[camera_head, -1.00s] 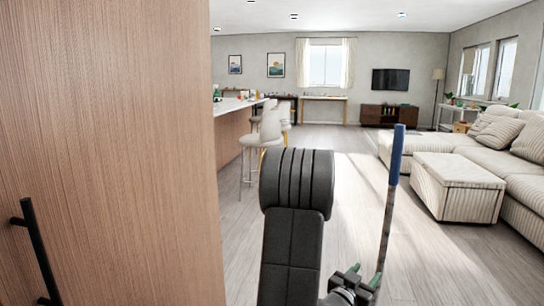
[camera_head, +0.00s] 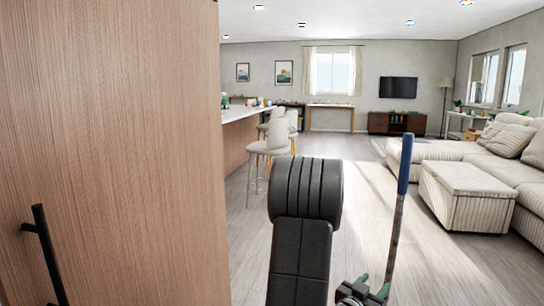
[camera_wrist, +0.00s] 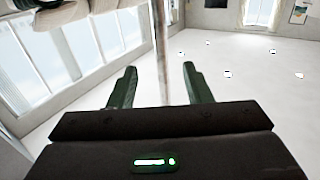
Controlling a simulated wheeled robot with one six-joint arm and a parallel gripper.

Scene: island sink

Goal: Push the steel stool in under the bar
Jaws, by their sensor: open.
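The nearest stool (camera_head: 278,132) stands beside the bar (camera_head: 238,128), with a pale seat and back and thin grey metal legs. Its seat is out on the room side of the bar. My gripper (camera_head: 362,290) is low in the head view, well on the near side of the stool. In the wrist view my gripper (camera_wrist: 159,72) has its two green fingers apart. A thin rod (camera_wrist: 161,45) shows between them, with a gap on each side. In the head view a rod with a blue end (camera_head: 404,165) rises by the gripper. The stool does not show in the wrist view.
A tall wood cabinet (camera_head: 110,150) with a black handle fills the left and hides part of the bar. Another stool (camera_head: 291,117) with yellowish legs stands behind. A striped ottoman (camera_head: 465,196) and sofa (camera_head: 520,170) are at right. Floor (camera_head: 370,190) between is clear.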

